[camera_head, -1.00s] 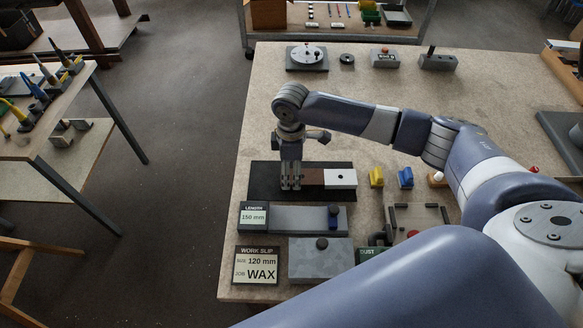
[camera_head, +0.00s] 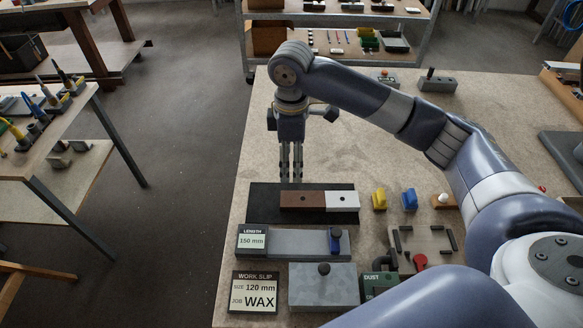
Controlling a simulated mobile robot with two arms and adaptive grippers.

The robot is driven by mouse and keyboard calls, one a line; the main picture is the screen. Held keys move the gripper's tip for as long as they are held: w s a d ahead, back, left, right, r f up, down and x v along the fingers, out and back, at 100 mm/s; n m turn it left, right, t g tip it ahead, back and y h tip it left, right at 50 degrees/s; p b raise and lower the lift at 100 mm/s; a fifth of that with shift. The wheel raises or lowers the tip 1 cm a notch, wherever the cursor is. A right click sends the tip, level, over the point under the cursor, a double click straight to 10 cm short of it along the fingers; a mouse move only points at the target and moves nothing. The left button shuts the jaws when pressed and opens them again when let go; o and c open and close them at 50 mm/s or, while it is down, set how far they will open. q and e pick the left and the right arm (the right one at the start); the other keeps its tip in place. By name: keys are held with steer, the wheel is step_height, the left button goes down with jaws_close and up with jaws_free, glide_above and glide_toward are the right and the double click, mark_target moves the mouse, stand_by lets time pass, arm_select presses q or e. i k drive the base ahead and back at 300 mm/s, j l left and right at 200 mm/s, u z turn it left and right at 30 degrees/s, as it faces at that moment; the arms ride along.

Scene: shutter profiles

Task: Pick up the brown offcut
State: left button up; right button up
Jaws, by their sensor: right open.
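The brown offcut (camera_head: 302,200) lies on a black mat (camera_head: 262,205) near the left of the workbench, end to end with a white piece (camera_head: 342,201). It has a small dark hole near its middle. My right gripper (camera_head: 291,178) points down, open and empty, above the mat's back edge and the left part of the offcut. Its fingertips look apart from the offcut. My left gripper is not in view.
In front of the mat are a length gauge marked 150 mm (camera_head: 290,242), a work slip (camera_head: 254,292) reading 120 mm and WAX, and a grey block (camera_head: 322,285). Yellow (camera_head: 379,198) and blue (camera_head: 410,199) clips stand to the right. The bench behind the mat is mostly clear.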

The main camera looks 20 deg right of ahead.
mark_target(290, 200)
steer(key=k+j, duration=0.3)
steer(key=k, duration=0.15)
steer(key=k+j, duration=0.3)
steer(key=k, duration=0.15)
steer(key=k+j, duration=0.25)
steer(key=k, duration=0.25)
